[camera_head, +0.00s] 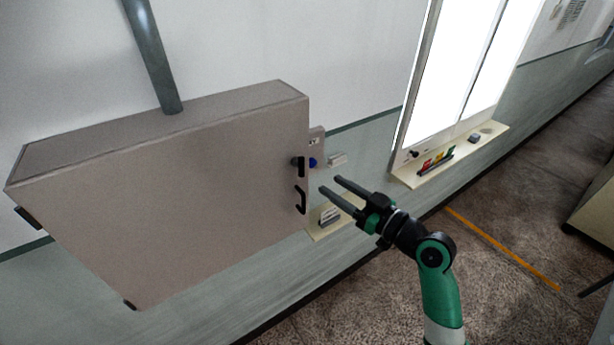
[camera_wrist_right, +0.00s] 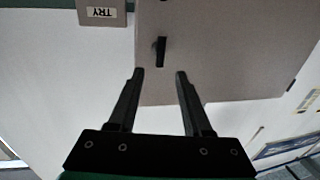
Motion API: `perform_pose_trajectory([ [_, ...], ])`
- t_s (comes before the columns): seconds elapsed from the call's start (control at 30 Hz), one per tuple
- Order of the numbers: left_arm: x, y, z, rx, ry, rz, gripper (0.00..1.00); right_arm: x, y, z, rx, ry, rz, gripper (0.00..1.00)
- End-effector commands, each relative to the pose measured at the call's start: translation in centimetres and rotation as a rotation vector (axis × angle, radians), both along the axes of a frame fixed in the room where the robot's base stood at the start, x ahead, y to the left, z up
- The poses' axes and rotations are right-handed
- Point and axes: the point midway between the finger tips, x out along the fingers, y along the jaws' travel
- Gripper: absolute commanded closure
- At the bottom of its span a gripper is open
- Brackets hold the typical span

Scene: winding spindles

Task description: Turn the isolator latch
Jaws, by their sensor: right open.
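A large grey cabinet (camera_head: 190,190) hangs on the wall. Near its right edge are two dark fittings: a black latch-like handle (camera_head: 301,165) and, below it, a black hooked handle (camera_head: 301,200). Which of them is the isolator latch I cannot tell for sure. My right gripper (camera_head: 329,185) is open and empty, to the right of the two fittings and apart from them. In the right wrist view a black latch (camera_wrist_right: 161,50) on the grey panel lies beyond and between the open fingertips (camera_wrist_right: 160,73), untouched. My left gripper is not in view.
A whiteboard tray (camera_head: 450,160) with coloured items stands farther right.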

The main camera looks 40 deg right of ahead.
Motion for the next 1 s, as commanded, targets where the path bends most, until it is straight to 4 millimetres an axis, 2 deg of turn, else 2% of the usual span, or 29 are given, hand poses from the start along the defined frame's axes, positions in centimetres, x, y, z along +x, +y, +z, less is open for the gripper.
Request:
perform_pose_trajectory([
  [0.03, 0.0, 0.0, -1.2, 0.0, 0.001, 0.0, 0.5, 1.1, 0.2, -0.4, -0.001, -0.003, 0.004, 0.5],
  [0.2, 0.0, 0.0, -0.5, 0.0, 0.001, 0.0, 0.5, 5.1, 0.3, 0.2, 0.001, 0.001, 0.004, 0.5],
  [0.4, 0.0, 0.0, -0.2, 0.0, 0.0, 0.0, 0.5, 8.3, 0.4, 0.1, 0.001, 0.0, 0.003, 0.5],
  [0.53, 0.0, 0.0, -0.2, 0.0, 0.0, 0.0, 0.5, 9.1, 0.4, 0.0, -0.001, -0.001, 0.001, 0.5],
  [0.77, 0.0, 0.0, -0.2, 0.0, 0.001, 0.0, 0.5, 9.2, 0.4, 0.0, -0.001, -0.001, 0.001, 0.5],
  [0.87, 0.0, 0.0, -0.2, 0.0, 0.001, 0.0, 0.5, 9.2, 0.4, 0.0, -0.001, -0.001, 0.001, 0.65],
  [1.0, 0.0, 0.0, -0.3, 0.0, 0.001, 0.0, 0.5, 9.1, 0.4, 0.0, -0.001, -0.001, 0.001, 0.9],
])
